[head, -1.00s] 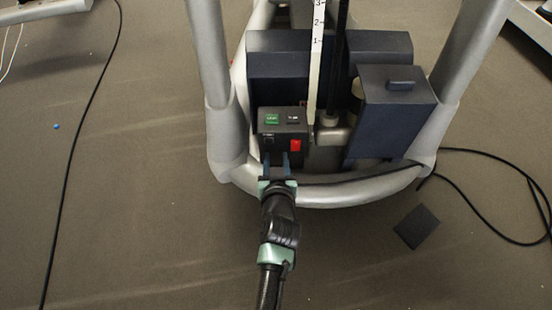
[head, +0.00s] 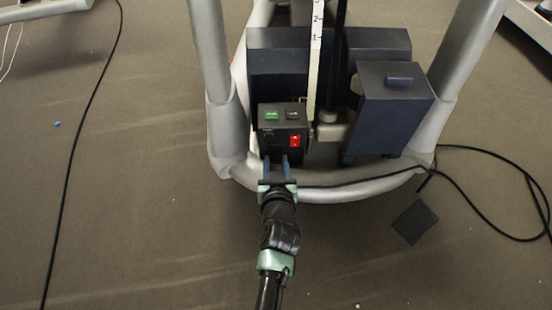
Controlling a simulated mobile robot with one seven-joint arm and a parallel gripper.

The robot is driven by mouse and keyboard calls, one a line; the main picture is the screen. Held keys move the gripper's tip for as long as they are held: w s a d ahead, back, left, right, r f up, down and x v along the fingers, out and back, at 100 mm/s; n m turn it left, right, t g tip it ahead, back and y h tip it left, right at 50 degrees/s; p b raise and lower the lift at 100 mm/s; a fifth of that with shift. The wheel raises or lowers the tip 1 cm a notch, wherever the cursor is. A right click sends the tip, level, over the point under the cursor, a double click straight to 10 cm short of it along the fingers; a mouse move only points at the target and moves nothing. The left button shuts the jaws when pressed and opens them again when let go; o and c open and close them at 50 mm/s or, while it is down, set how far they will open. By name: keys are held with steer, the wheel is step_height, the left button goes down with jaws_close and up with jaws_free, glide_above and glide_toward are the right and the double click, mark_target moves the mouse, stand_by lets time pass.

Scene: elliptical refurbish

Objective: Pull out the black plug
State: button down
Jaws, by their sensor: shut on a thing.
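The black control box (head: 282,118) sits low on the grey machine frame, with a green button and a red switch (head: 295,140) on it. A dark round socket (head: 268,141) shows at the left of its front face. My gripper (head: 276,160) is just in front of and below this face, its blue fingers pointing at the box. It is shut on the black plug, which is small and mostly hidden between the fingers. A black cable (head: 350,183) runs right from beside the gripper along the curved frame bar. Whether the plug still touches the socket is unclear.
A grey upright (head: 208,50) stands left of the box, and a curved base bar (head: 340,192) crosses below. A dark blue housing (head: 390,115) is at right. A dark square plate (head: 415,222) lies on the floor, with clear floor in front.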

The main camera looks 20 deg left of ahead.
steer(key=shift+c, duration=2.4)
jaws_free()
steer(key=p+v, duration=0.5)
steer(key=v, duration=0.8)
